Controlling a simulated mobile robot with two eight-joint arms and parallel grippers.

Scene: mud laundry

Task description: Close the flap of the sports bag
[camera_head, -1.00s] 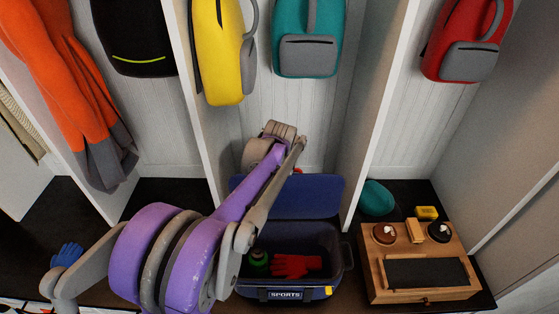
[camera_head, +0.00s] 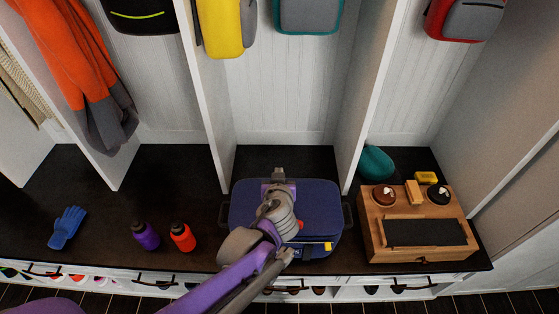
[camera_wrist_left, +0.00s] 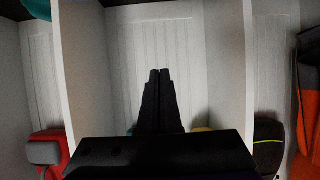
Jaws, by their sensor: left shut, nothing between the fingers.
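The sports bag (camera_head: 325,248) is dark blue and sits on the dark bench in the middle cubby. Its blue flap (camera_head: 322,205) lies down over the top, and the inside of the bag is hidden. My left arm reaches over the bag from below and covers part of the flap and front. My left gripper (camera_head: 278,175) is over the flap; whether it touches is unclear. In the left wrist view the black fingers (camera_wrist_left: 160,74) are together and empty, with the cubby's back panel behind them. The right gripper is not in view.
A wooden box (camera_head: 375,240) stands right of the bag, beyond a white divider (camera_head: 370,95). A purple bottle (camera_head: 146,236), a red bottle (camera_head: 182,237) and a blue glove (camera_head: 67,227) are on the bench to the left. Backpacks hang above.

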